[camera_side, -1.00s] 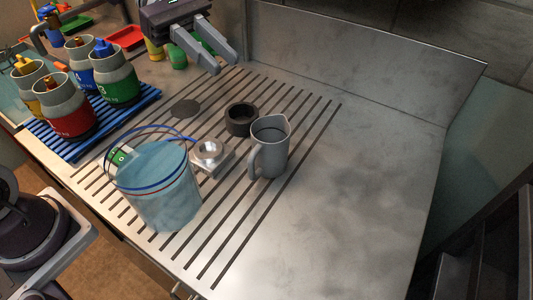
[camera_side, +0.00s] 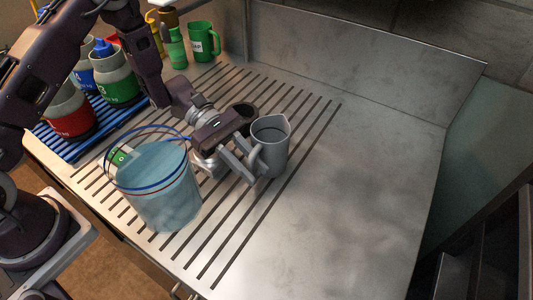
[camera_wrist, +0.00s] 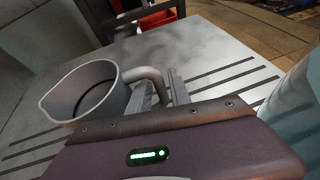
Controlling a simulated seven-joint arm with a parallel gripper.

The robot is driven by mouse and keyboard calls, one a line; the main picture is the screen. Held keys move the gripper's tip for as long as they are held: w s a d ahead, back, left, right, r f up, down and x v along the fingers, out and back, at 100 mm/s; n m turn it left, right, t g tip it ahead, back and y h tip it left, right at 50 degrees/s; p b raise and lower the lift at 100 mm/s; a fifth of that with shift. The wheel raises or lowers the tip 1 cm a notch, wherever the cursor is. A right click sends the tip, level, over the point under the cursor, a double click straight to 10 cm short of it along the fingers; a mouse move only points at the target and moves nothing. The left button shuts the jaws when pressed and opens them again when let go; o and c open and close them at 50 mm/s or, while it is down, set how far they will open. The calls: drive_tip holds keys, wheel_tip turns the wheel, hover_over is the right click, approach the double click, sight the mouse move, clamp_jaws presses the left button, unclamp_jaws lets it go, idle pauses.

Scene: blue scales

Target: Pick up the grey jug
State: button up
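The grey jug (camera_side: 272,150) stands upright on the ribbed metal drainboard in the side view, its handle toward the left. In the wrist view the jug (camera_wrist: 88,92) is at left, with its open rim and its handle reaching right. My gripper (camera_side: 254,174) is low over the board at the jug's left side. In the wrist view the two fingers (camera_wrist: 161,94) stand on either side of the handle with little gap and look shut on it. The lower part of the handle is hidden by the fingers and gripper body.
A clear bluish bucket (camera_side: 163,190) stands close at front left. Bottles on a blue rack (camera_side: 112,128) and a green mug (camera_side: 203,41) are further back. The board's right side is clear.

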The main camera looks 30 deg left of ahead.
clamp_jaws()
idle(1.4)
